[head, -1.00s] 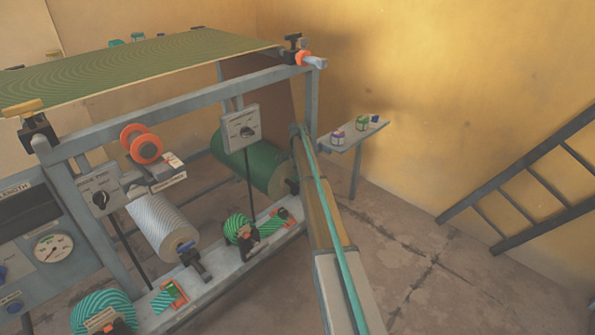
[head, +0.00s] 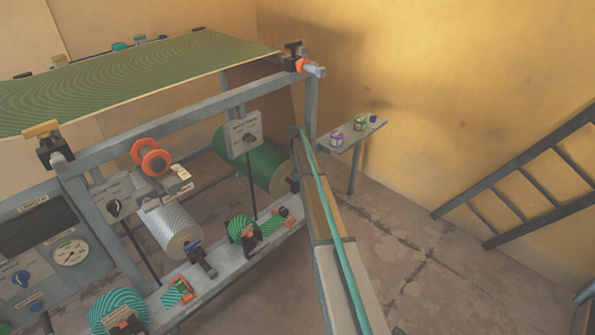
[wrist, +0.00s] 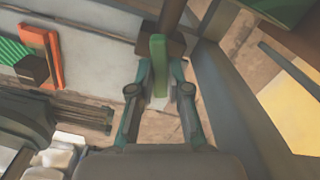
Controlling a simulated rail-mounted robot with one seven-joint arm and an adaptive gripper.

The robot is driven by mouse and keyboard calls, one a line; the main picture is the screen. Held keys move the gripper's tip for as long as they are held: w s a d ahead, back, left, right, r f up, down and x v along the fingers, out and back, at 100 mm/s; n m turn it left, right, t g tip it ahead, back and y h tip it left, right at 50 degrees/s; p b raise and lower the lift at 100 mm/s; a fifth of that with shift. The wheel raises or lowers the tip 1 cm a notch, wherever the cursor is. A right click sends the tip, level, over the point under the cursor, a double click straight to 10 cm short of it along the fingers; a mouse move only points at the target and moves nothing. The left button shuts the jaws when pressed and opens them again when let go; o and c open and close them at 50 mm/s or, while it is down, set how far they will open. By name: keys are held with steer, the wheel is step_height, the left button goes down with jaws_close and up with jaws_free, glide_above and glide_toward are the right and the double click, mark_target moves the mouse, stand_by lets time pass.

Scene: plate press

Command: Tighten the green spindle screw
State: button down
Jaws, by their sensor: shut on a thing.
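In the wrist view, a flat green piece (wrist: 158,52), which looks like the handle of the green spindle screw, stands upright between the fingers of my gripper (wrist: 160,80). The fingers are shut on it from both sides. A dark brown block (wrist: 174,43) sits just behind the green piece. The screw's shaft and thread are hidden. In the head view, I cannot make out my gripper or the green screw.
The press frame (head: 175,125) carries a striped plate (head: 140,75), a white roller (head: 175,228) and a dark green roller (head: 262,162). A wall shelf (head: 352,134) holds small jars. A ladder (head: 530,185) leans at the right. In the wrist view, an orange part (wrist: 52,55) lies at the left.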

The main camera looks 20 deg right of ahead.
steer(key=m+p, duration=0.2)
steer(key=m, duration=0.2)
steer(key=shift+r+m, duration=0.1)
steer(key=shift+m, duration=0.2)
steer(key=m+p, duration=0.1)
steer(key=m, duration=0.3)
steer(key=shift+m, duration=0.4)
steer(key=c, duration=1.1)
jaws_free()
step_height(320, 180, up, 12)
steer(key=shift+f, duration=0.1)
